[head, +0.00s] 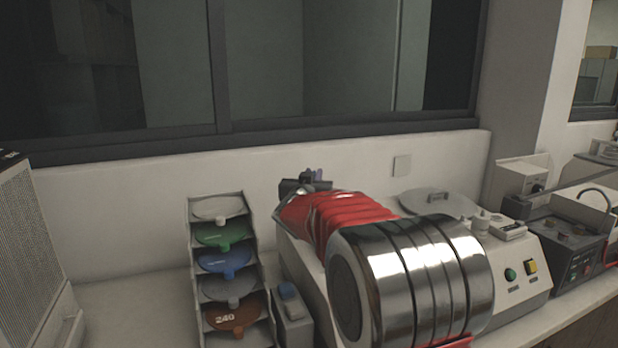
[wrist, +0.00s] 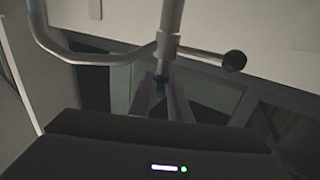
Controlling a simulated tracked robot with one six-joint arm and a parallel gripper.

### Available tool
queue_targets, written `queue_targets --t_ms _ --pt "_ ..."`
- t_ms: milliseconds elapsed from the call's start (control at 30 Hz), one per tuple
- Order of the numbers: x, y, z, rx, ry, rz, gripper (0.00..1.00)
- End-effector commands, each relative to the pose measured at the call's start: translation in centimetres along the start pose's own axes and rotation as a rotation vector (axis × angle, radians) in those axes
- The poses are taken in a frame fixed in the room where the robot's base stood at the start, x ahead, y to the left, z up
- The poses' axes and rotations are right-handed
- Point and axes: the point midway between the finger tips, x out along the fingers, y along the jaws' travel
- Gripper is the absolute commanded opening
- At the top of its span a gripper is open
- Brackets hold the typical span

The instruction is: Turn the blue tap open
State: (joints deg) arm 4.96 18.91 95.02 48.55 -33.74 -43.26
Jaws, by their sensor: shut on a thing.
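My gripper (wrist: 162,98) shows in the wrist view with its two purplish fingers close together. In the head view my gripper (head: 314,176) is small and far off, near the back wall, at the end of my red and chrome arm. The tap cannot be made out there, and my arm covers much of the bench around it.
In the wrist view a curved metal tube (wrist: 95,57) and a rod with a black ball knob (wrist: 234,61) lie close to the fingers. The head view shows a disc rack (head: 190,215) left of my arm and a machine with green and yellow buttons (head: 520,262) on the right.

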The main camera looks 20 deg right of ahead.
Motion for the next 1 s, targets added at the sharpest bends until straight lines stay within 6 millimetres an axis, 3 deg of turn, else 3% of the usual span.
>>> queue_targets --t_ms 1000 --pt "0.02 0.02 -0.23 -0.001 0.003 -0.141 0.00"
